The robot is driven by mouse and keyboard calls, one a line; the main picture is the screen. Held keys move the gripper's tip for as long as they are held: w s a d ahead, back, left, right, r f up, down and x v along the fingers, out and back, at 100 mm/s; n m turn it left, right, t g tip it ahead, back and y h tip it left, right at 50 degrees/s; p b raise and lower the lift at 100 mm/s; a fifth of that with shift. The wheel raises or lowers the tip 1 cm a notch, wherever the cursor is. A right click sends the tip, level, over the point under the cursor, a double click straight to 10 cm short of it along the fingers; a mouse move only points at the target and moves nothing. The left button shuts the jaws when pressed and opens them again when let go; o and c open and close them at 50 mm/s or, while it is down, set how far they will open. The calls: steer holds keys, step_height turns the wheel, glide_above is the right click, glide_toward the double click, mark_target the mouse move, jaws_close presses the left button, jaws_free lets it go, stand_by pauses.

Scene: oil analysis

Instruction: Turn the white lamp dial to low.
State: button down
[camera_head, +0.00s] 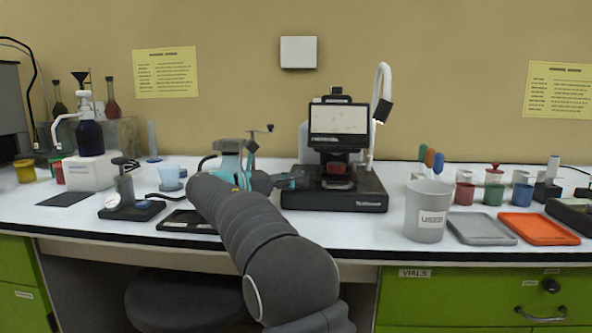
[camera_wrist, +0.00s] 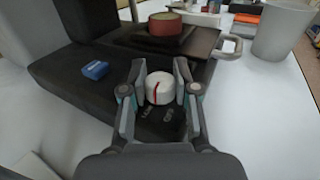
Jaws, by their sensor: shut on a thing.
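The white lamp dial (camera_wrist: 160,88) sits on the dark base of the microscope (camera_wrist: 70,80). Pale markings on the base lie just below the dial, too small to read surely. My gripper (camera_wrist: 158,85) has its two fingers on the left and right sides of the dial and is shut on it. In the head view the microscope (camera_head: 335,200) stands mid-counter with its screen lit, and my gripper (camera_head: 298,180) reaches its left side. The dial is hidden there.
A blue block (camera_wrist: 95,70) sits on the base left of the dial. A red round piece (camera_wrist: 165,24) is on the stage above. A grey cup (camera_head: 426,212) and an orange tray (camera_head: 538,228) stand to the right. A dark-based gauge stand (camera_head: 130,208) is to the left.

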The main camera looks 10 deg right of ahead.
steer(key=shift+m+g, duration=1.2)
steer(key=shift+g, duration=0.7)
steer(key=shift+m+g, duration=0.3)
steer(key=shift+g, duration=0.2)
steer(key=c, duration=0.8)
jaws_free()
steer(key=shift+c, duration=0.2)
steer(key=shift+n+t, duration=0.4)
steer(key=shift+t, duration=0.2)
